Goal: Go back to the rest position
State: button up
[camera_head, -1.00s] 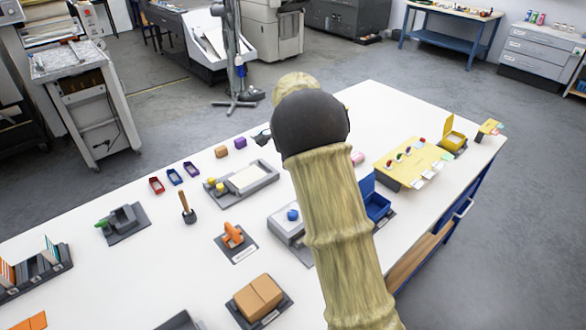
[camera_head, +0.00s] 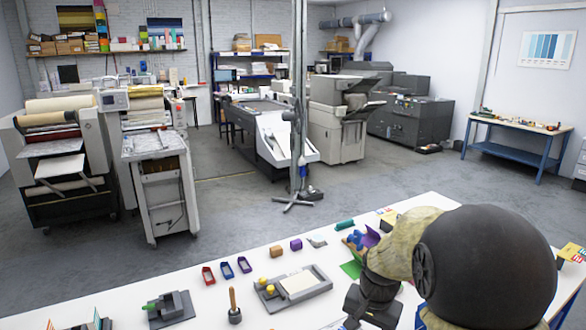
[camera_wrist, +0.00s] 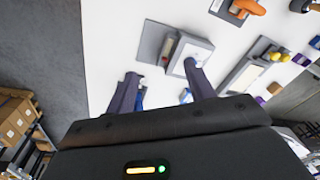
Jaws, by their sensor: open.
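My gripper (camera_wrist: 163,82) shows in the wrist view with its two dark fingers apart and nothing between them. It is above the white table (camera_wrist: 115,30). A grey block with a pale top (camera_wrist: 190,55) lies on the table beyond the fingertips. Small blue parts show beside the fingers, partly hidden by them. In the head view my arm is bent at the lower right, with its dark rounded joint close to the camera. It hides the right part of the white table (camera_head: 130,308).
On the table are a grey tray with a pale slab (camera_head: 298,284), a wooden-handled tool (camera_head: 234,305), small red, blue and purple bins (camera_head: 227,270) and a grey fixture (camera_head: 171,307). Machines stand across the floor. A post on a footed stand (camera_head: 296,190) is just beyond the table.

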jog(key=s+f+n+t, duration=0.1)
jog(key=s+n, duration=0.5)
jog(key=s, duration=0.6)
jog(key=shift+s+a+f, duration=0.15)
jog(key=shift+a+f, duration=0.2)
jog(key=shift+a, duration=0.05)
